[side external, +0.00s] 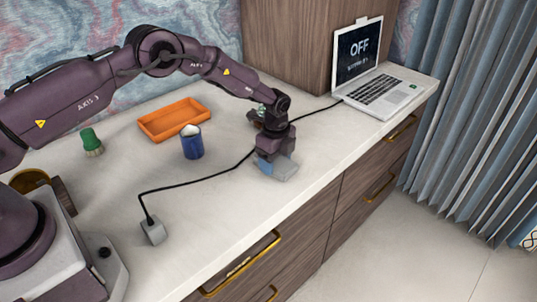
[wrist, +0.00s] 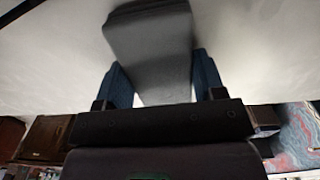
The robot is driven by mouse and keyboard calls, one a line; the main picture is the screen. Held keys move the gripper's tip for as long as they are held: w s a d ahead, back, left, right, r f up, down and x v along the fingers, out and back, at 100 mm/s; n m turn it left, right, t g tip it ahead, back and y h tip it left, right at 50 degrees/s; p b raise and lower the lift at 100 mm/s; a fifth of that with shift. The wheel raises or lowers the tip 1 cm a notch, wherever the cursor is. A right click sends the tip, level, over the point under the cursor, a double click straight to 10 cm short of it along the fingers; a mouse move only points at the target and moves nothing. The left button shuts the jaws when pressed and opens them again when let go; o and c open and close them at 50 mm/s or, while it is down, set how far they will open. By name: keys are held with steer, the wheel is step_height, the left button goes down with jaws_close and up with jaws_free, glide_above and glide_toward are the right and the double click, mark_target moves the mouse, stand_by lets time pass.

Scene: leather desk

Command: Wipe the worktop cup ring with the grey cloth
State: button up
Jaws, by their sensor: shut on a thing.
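The grey cloth (side external: 283,172) is a folded block at the worktop's front edge side in the side view. It also fills the middle of the wrist view (wrist: 155,50). My gripper (side external: 272,163) points down with its blue fingers on either side of the cloth, and it is shut on it. In the wrist view the fingers (wrist: 163,82) press against both sides of the cloth. The cloth is at or very near the worktop; I cannot tell if it touches. No cup ring shows on the visible worktop (side external: 225,215).
A black cable runs from a grey socket block (side external: 152,231) past my gripper to the laptop (side external: 375,85). A blue cup (side external: 191,144) with white contents, an orange tray (side external: 173,119) and a green-topped brush (side external: 91,141) stand to the left. The worktop's front is clear.

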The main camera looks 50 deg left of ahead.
steer(key=shift+d+r, duration=0.15)
steer(key=shift+r, duration=3.95)
